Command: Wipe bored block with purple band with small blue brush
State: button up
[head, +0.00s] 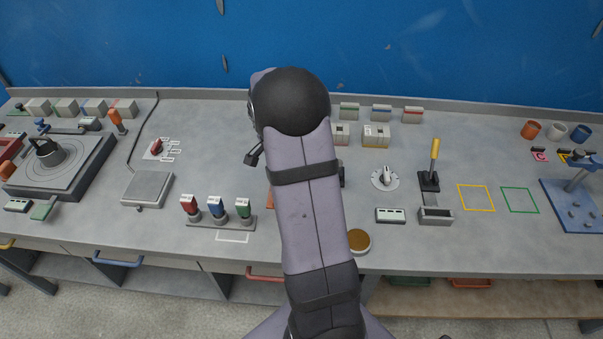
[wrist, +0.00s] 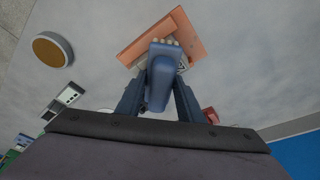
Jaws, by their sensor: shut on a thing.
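My gripper (wrist: 158,88) is shut on the small blue brush (wrist: 158,78), whose handle lies between the two dark fingers in the wrist view. The pale bristle tufts at its far end show over an orange, flat square piece (wrist: 134,50). I cannot tell whether the bristles touch anything. In the head view my arm hides the gripper and the brush. No block with a clear purple band shows; several pale blocks stand at the back, among them one right of my arm (head: 376,136), and I cannot tell which is bored.
A round brown-topped dish (head: 358,241) stands near the front edge and also shows in the wrist view (wrist: 52,50). Red, blue and green holders (head: 217,210) stand left of my arm. A black lever with a yellow grip (head: 431,165) stands right. Bench is clear around the yellow outline (head: 476,186).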

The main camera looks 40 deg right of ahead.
jog(key=shift+w+a, duration=0.6)
jog(key=shift+w, duration=0.05)
jog(key=shift+s+d+b, duration=0.5)
jog(key=shift+s+d, duration=1.75)
jog(key=shift+s, duration=0.05)
notch_tip(320, 180, up, 8)
jog(key=p, duration=0.5)
jog(key=shift+s+d, duration=0.2)
